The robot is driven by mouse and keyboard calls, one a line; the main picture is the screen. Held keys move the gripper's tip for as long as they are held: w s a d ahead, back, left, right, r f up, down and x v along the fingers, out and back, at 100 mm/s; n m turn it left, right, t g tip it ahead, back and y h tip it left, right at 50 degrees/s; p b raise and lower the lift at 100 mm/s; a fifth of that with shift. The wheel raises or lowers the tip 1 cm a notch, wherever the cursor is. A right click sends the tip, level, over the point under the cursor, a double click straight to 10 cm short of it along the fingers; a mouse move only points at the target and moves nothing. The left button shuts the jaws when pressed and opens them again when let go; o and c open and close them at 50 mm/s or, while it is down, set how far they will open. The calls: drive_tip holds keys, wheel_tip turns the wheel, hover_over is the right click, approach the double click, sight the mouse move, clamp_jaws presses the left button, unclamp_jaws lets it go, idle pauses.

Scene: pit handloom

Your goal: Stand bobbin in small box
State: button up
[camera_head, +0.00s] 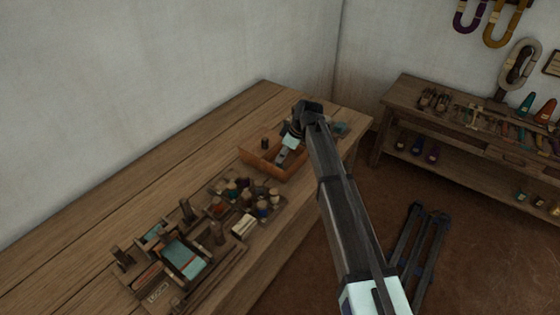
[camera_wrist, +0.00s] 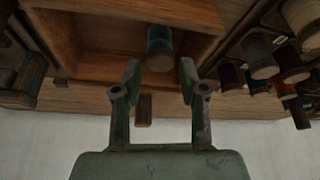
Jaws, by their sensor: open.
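The small box (camera_head: 252,159) is an open orange-brown wooden tray on the long table. It fills the upper part of the wrist view (camera_wrist: 75,45). A bobbin (camera_wrist: 160,45) with dark blue-grey thread and a paler end appears inside the box, roughly upright in the inverted wrist view. My gripper (camera_wrist: 160,75) is open, its two fingers on either side of the bobbin's near end, with gaps visible. In the head view my gripper (camera_head: 284,155) is over the box and hides part of its interior. The bobbin's contact with the box floor cannot be seen.
A rack with several bobbins (camera_head: 243,196) stands beside the box, close to my gripper's side. A small dark post (camera_head: 264,143) shows at the box's wall side. Loom parts (camera_head: 184,257) crowd the table's near end. The table strip along the wall (camera_head: 150,175) is clear.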

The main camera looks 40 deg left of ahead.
drive_tip(key=b+v, duration=0.1)
drive_tip(key=v, duration=0.7)
drive_tip(key=shift+b, duration=0.3)
